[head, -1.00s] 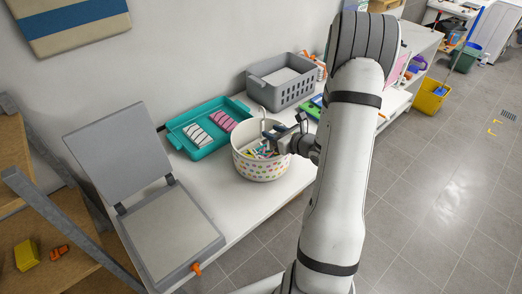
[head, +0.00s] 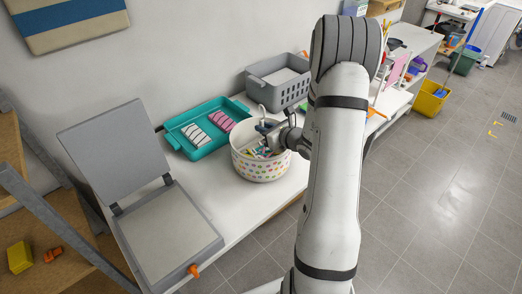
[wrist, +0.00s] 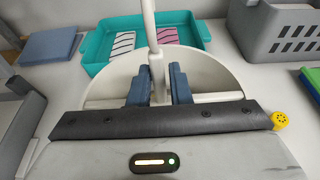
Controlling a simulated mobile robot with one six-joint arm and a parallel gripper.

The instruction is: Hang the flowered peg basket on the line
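The peg basket (head: 262,171) is a white round tub with small coloured spots or flowers, too small to tell which. It stands upright on the white bench (head: 206,195) with colourful pegs (head: 259,151) inside. Its pale hook stem rises from the middle and shows in the wrist view (wrist: 151,30). My gripper (wrist: 160,78) is over the basket, its blue fingers on either side of the stem. A narrow gap seems to show beside the stem, so the fingers look open around it. My wrist hides the basket's near part in the wrist view. I see no line.
A teal tray (head: 186,137) with a striped white and a striped pink item lies behind the basket. A grey crate (head: 280,92) stands behind right. A grey open-lidded box (head: 168,240) is at the bench's left end. A yellow bucket (head: 430,98) is on the floor.

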